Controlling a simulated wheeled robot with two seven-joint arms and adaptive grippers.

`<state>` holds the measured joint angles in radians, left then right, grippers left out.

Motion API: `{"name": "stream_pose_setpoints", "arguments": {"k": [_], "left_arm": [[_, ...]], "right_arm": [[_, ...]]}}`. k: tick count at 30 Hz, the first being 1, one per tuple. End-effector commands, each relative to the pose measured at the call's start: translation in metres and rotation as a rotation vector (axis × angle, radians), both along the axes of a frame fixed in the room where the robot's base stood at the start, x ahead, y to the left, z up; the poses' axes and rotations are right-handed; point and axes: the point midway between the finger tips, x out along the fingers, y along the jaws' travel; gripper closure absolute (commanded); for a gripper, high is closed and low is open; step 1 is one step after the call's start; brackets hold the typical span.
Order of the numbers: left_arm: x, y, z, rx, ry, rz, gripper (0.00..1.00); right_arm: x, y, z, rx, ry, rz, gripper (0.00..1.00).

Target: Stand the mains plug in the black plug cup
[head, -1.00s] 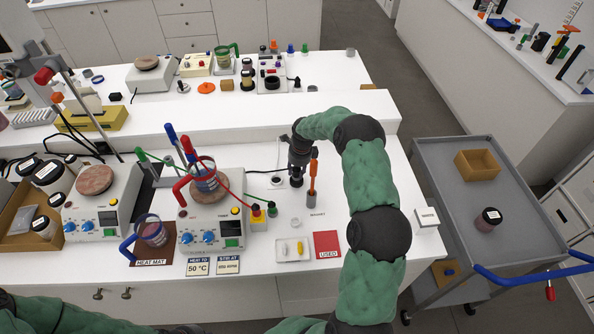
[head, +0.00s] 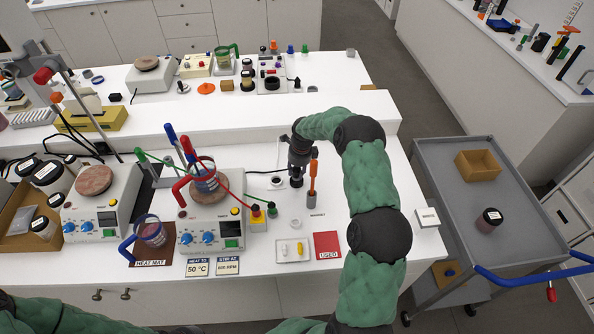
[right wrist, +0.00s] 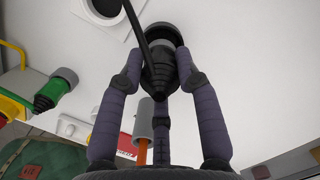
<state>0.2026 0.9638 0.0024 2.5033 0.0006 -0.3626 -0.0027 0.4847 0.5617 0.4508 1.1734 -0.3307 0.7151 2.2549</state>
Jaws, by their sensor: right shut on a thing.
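My right gripper (head: 297,178) points down at the right part of the bench. In the right wrist view its fingers (right wrist: 163,80) are closed around the mains plug (right wrist: 160,82), which has a ribbed black sleeve and a grey body. The plug's black cable runs away to the upper left there. The black plug cup (right wrist: 162,30) shows as a dark round rim just beyond the plug, and as a small black shape (head: 296,184) under the gripper in the head view. The plug overlaps the cup; I cannot tell whether it is inside or above it. My left gripper is not visible.
An orange-handled tool stands in a grey holder (head: 311,198) just right of the gripper. A white plate with a dark round hole (head: 276,181) lies left of the cup. A green-and-black connector (head: 272,209) and a stirrer hotplate (head: 212,228) stand further left. A red USED card (head: 326,243) lies in front.

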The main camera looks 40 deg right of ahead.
Motion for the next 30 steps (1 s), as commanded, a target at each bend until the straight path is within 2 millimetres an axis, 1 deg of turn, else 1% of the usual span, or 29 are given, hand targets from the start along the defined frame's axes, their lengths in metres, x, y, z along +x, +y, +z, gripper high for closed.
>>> {"name": "stream_pose_setpoints", "arguments": {"k": [30], "left_arm": [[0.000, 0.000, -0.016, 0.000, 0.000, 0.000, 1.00]], "right_arm": [[0.000, 0.000, -0.022, 0.000, 0.000, 0.000, 1.00]]}}
